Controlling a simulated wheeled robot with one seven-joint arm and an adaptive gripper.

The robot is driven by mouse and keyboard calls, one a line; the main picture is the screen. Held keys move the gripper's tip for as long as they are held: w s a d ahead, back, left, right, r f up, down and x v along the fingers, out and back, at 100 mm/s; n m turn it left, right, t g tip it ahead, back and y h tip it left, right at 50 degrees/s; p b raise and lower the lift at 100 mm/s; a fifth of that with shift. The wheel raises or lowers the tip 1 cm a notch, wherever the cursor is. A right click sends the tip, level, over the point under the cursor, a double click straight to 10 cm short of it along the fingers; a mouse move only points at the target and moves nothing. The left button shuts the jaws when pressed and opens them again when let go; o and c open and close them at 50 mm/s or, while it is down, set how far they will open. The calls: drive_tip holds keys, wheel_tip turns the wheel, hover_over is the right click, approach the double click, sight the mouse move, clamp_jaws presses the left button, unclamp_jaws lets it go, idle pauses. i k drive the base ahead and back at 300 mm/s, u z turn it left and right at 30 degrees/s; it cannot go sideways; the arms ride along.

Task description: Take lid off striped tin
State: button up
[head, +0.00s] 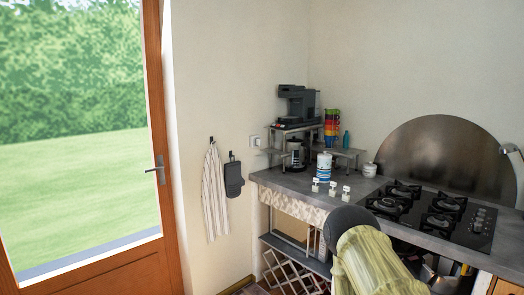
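The striped tin (324,170), white with blue bands, stands upright on the grey counter (290,182), left of the hob. Its pale lid (324,155) appears to be on top, but it is too small to see how it sits. My gripper cannot be made out in the head view.
Three small white items (332,188) stand at the counter edge before the tin. A white pot (370,170) and hob (430,212) are right.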

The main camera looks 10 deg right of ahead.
sight(325, 156)
drive_tip(key=u, duration=0.2)
drive_tip(key=i, duration=1.65)
drive_tip(key=z, duration=0.3)
